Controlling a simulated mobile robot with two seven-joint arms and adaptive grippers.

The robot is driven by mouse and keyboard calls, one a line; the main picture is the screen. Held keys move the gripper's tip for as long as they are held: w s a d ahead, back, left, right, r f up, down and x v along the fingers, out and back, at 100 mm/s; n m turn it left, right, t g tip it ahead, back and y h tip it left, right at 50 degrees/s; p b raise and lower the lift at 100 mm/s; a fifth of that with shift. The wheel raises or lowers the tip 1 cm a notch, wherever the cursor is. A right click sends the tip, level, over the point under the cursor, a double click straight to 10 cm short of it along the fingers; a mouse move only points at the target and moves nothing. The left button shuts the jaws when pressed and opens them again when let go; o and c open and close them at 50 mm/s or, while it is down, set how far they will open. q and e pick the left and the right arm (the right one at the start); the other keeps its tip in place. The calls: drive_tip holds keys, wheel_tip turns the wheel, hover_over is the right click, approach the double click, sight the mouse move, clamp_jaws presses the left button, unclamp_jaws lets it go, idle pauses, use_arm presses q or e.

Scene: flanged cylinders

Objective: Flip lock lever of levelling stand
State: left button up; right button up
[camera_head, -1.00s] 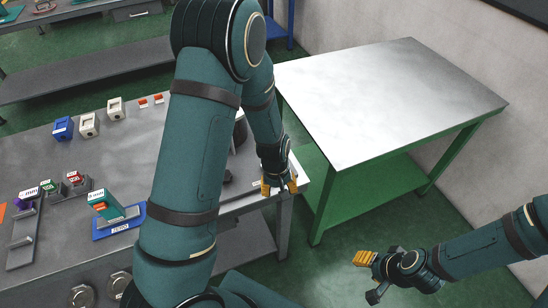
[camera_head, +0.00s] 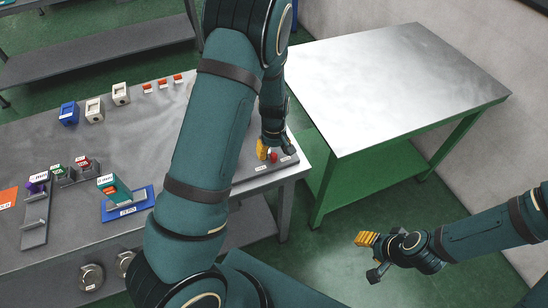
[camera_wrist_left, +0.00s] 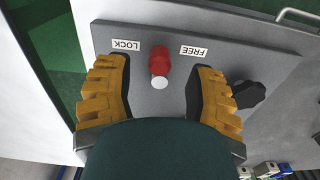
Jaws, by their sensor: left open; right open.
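The levelling stand shows as a grey plate (camera_wrist_left: 215,38) in the left wrist view, with a LOCK label (camera_wrist_left: 127,45) on the left and a FREE label (camera_wrist_left: 194,51) on the right. Its lock lever (camera_wrist_left: 159,60) has a red body and a pale round end and sits between the labels. My right gripper (camera_head: 370,256) is open and empty, off to the right above the floor.
A black knob (camera_wrist_left: 249,95) stands on the plate beside my left gripper's right finger. The bench (camera_head: 50,140) carries blue and white blocks and several labelled fixtures at the left. A bare metal-topped table (camera_head: 400,85) stands at the right. My left arm hides part of the bench.

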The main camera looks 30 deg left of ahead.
sight(274, 155)
use_arm(q)
drive_tip(key=shift+f, duration=1.85)
drive_tip(key=shift+c, duration=0.4)
clamp_jaws()
